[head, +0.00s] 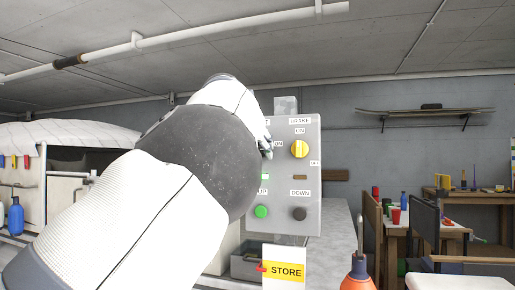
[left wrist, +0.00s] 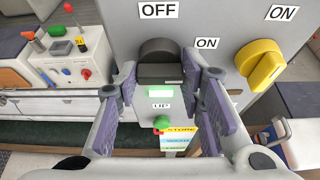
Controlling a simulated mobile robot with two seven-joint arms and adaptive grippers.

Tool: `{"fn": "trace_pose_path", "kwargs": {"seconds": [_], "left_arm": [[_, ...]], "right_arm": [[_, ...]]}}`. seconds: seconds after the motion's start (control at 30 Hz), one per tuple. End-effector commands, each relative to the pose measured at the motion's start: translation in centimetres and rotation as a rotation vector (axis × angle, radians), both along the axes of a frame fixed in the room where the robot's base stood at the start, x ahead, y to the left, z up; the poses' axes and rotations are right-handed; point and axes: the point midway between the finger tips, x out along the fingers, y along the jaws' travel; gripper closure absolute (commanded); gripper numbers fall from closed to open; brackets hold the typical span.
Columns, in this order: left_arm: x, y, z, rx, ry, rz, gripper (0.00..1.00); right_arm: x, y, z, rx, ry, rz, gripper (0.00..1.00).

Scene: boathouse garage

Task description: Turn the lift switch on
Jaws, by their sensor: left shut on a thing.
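A grey control panel (head: 310,215) stands ahead in the head view. In the left wrist view a black rotary switch (left wrist: 159,50) sits on the panel (left wrist: 210,22), with an OFF label (left wrist: 160,10) above it and an ON label (left wrist: 207,43) to its right. My left gripper (left wrist: 161,78) has its purple-padded fingers on both sides of this switch, shut on it. Which label the switch points to I cannot tell. In the head view my left gripper (head: 267,147) is mostly hidden behind my arm, which covers this switch. My right gripper is not in view.
A yellow brake switch (head: 299,149) is right of the held switch. Below are a green UP button (head: 261,211), a dark DOWN button (head: 299,214) and a yellow STORE sign (head: 286,271).

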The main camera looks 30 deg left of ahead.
Motion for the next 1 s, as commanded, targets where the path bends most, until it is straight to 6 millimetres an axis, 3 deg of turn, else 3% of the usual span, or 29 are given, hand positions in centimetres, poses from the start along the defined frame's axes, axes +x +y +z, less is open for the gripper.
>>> {"fn": "trace_pose_path", "kwargs": {"seconds": [0.07,0.1,0.17,0.47,0.8,1.0], "left_arm": [[-0.1,0.0,0.2,0.003,-0.004,0.000,0.93],[-0.1,0.0,0.2,0.002,-0.005,0.000,0.56],[-0.1,0.0,0.2,0.002,-0.004,0.000,0.45],[-0.2,0.0,0.2,0.000,-0.002,0.000,0.45],[-5.9,-1.5,2.7,0.000,-0.005,0.000,0.45],[-6.8,-1.7,3.0,0.002,-0.003,0.000,0.45]], "right_arm": [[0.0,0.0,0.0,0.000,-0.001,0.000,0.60],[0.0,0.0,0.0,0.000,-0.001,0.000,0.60],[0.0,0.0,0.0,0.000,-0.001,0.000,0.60],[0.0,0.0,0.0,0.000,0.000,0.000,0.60],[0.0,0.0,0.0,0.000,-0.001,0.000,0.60],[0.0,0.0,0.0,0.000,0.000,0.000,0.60]]}}
